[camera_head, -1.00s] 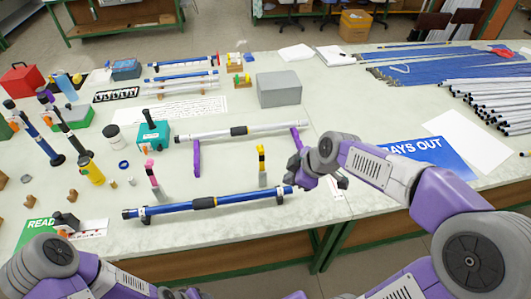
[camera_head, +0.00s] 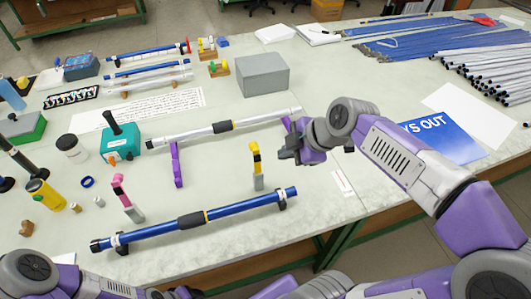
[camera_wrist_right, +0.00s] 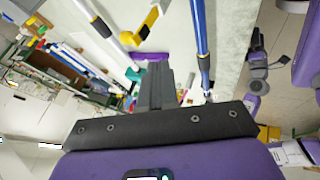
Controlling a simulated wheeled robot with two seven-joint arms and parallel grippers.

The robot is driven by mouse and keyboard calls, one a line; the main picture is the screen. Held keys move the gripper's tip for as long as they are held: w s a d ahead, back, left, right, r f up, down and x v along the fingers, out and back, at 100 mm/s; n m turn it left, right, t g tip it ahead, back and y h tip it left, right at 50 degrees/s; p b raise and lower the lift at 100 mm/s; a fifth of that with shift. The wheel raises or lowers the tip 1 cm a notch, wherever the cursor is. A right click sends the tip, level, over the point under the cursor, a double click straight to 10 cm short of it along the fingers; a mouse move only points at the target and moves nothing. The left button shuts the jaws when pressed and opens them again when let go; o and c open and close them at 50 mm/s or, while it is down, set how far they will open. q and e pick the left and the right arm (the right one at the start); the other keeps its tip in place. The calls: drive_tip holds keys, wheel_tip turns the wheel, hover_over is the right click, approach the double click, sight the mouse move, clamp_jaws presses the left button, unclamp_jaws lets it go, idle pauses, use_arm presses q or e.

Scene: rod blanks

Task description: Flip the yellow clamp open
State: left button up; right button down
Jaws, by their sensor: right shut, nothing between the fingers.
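The yellow clamp (camera_head: 256,158) stands upright with a black band and a grey lower part, just behind the right part of the blue rod (camera_head: 240,211). It also shows in the right wrist view (camera_wrist_right: 146,28), near the top, left of the blue rod (camera_wrist_right: 200,30). The pink clamp (camera_head: 121,192) stands upright near the rod's left part. My right gripper (camera_head: 289,153) is shut and empty, to the right of the yellow clamp and seemingly apart from it. Its dark fingers show in the right wrist view (camera_wrist_right: 155,90). Of my left arm only links show at the lower left.
A silver rod (camera_head: 190,137) lies behind the blue rod, with a purple holder (camera_head: 176,165) near it. A teal box (camera_head: 120,145), a yellow bottle (camera_head: 45,194) and a grey box (camera_head: 262,76) stand around.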

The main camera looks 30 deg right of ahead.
sight(258, 149)
drive_tip(key=b+x, duration=0.1)
drive_tip(key=x, duration=0.2)
drive_tip(key=w+x, duration=0.1)
drive_tip(key=x, duration=0.3)
drive_tip(key=w+d+b+x, duration=0.1)
drive_tip(key=x, duration=0.3)
drive_tip(key=shift+r+b, duration=0.3)
drive_tip(key=shift+b, duration=0.05)
drive_tip(key=shift+w+d, duration=0.15)
drive_tip(key=shift+w, duration=0.25)
drive_tip(key=shift+w+d+r+g+p, duration=0.1)
drive_tip(key=shift+w+d+g+p, duration=0.05)
drive_tip(key=shift+w+g+p, duration=0.6)
drive_tip(key=shift+w+d+p, duration=0.15)
drive_tip(key=shift+w+p, duration=0.2)
